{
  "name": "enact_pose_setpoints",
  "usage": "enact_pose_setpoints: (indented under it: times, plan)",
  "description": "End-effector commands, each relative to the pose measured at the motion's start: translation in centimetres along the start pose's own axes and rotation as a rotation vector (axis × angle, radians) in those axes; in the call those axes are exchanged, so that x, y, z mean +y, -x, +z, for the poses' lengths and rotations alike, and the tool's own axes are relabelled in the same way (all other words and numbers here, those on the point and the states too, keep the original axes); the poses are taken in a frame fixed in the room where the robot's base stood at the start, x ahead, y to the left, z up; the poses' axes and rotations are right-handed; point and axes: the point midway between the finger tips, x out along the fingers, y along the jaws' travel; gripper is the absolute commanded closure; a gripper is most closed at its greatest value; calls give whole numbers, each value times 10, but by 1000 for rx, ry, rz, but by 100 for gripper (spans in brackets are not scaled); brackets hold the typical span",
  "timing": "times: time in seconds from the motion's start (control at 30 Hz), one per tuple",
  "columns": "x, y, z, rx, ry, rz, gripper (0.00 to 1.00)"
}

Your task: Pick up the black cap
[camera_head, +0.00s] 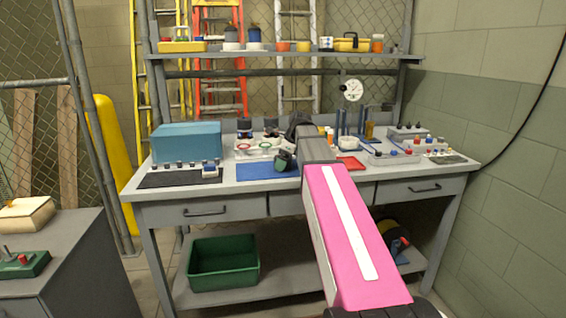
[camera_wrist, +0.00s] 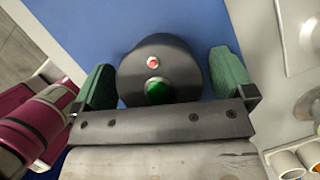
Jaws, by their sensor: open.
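In the wrist view a black rounded piece (camera_wrist: 172,62) with a small red button and a green button on its face lies between the two fingers of my gripper (camera_wrist: 167,85). It may be the black cap, but I cannot confirm this. The green-padded fingers stand apart on its left and right. The blue mat (camera_wrist: 90,25) is behind it. In the head view my gripper (camera_head: 283,161) is low over the blue mat (camera_head: 255,171) on the bench, and no separate cap can be made out there.
A teal box (camera_head: 186,143) and a small switch unit (camera_head: 211,170) stand to the left on the bench (camera_head: 232,184). A shelf (camera_head: 285,55) crosses above. A green bin (camera_head: 224,262) sits below.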

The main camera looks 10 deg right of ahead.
Motion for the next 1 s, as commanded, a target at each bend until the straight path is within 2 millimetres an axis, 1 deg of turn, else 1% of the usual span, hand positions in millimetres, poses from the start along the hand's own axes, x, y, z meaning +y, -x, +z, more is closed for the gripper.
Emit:
enact_pose_setpoints:
  times: [0.07,0.1,0.17,0.2,0.23,0.27,0.3,0.53,0.67,0.83,0.97,1.0]
  plan:
    - [0,0,0,0,0,0,0]
    - [0,0,0,0,0,0,13]
    - [0,0,0,0,0,0,33]
    - [0,0,0,0,0,0,46]
    - [0,0,0,0,0,0,48]
    - [0,0,0,0,0,0,48]
    - [0,0,0,0,0,0,52]
    - [0,1,0,0,0,0,52]
    - [0,5,2,0,0,0,52]
    - [-1,18,8,0,1,0,52]
    - [-1,38,16,0,1,-1,52]
    - [8,42,21,-1,3,0,52]
